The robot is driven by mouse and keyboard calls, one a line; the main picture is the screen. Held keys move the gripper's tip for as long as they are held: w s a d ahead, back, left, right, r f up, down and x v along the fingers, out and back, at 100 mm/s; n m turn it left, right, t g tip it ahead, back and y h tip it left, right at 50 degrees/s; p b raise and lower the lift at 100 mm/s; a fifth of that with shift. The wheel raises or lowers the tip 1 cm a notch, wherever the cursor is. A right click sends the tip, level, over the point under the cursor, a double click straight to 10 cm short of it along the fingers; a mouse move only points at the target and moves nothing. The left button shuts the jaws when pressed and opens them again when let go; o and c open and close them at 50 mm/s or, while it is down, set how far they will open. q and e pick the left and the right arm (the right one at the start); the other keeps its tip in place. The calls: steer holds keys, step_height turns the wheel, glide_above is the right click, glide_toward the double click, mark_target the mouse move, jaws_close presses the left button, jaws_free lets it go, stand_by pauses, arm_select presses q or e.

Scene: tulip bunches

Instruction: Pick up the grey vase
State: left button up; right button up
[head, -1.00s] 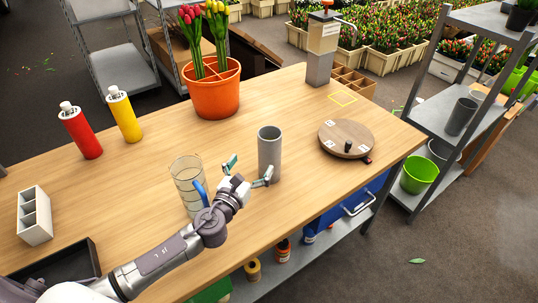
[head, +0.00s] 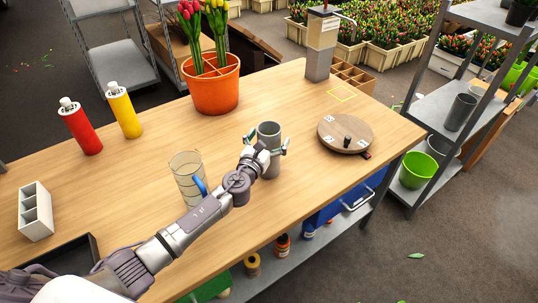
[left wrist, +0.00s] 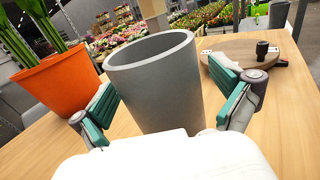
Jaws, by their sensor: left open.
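The grey vase (head: 269,134) stands upright on the wooden table, and its open rim shows. My left gripper (head: 268,143) is at the vase, with one finger on each side of it. In the left wrist view the grey vase (left wrist: 158,85) stands between the two green-padded fingers of the left gripper (left wrist: 170,103). The fingers are open, and a gap shows beside the vase at the right pad. The lower part of the vase is partly hidden by my wrist. My right gripper is not in view.
A clear measuring jug (head: 187,178) with a blue handle stands left of my forearm. An orange pot (head: 215,93) with tulips stands behind the vase. A round wooden turntable (head: 345,134) lies to the right. Red (head: 80,128) and yellow (head: 124,112) bottles stand at left.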

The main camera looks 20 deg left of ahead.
arm_select(q)
steer(key=shift+c, duration=0.2)
steer(key=c, duration=1.8)
steer(key=shift+r, duration=0.1)
